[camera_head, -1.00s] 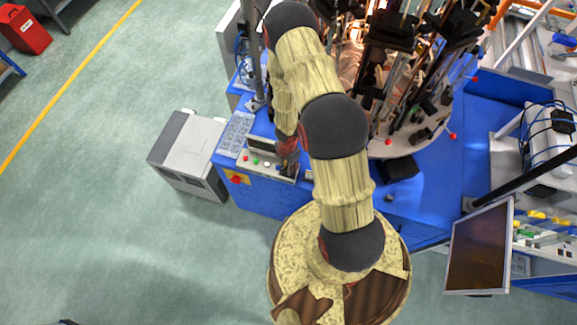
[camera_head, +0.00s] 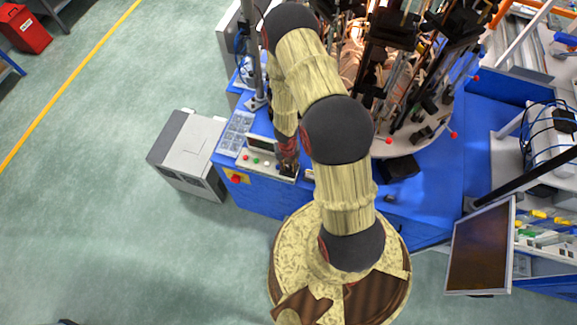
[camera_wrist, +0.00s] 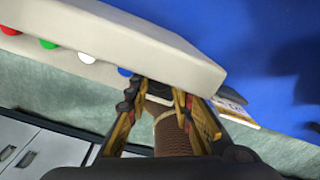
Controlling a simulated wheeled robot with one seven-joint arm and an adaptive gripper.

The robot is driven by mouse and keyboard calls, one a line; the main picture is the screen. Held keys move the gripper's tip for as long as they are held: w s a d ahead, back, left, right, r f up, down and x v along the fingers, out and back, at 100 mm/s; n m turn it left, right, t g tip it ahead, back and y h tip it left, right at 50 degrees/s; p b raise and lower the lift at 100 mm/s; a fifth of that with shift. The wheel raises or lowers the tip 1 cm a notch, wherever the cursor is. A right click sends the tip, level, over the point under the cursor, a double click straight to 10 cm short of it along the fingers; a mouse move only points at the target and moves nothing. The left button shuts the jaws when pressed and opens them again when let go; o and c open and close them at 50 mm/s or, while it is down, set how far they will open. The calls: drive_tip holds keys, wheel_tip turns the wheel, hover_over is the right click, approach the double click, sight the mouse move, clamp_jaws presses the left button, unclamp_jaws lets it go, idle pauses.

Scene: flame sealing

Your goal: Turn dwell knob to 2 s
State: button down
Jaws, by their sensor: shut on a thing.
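The control box (camera_head: 258,166) stands on the front left edge of the blue bench, its row of coloured buttons facing front. The wrist view shows this pale box (camera_wrist: 120,45) close up, with red, green, white and blue buttons along its face. My gripper (camera_wrist: 160,98) is at the end of this row, just beyond the blue button (camera_wrist: 124,72), shut on a small dark knob (camera_wrist: 157,100) at the box face. The fingers hide most of the knob, and its pointer and scale cannot be read. In the head view, my gripper (camera_head: 288,168) is at the box's right end.
A red button on a yellow plate (camera_head: 236,179) is on the bench front below the box. A grey cabinet (camera_head: 190,155) stands to the left. A round machine with rods and burners (camera_head: 410,140) stands behind on the right. A monitor (camera_head: 480,245) is at the right.

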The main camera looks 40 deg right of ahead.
drive_tip(key=n, duration=0.5)
drive_tip(key=shift+n+b, duration=0.4)
idle(0.4)
drive_tip(key=c, duration=1.8)
unclamp_jaws()
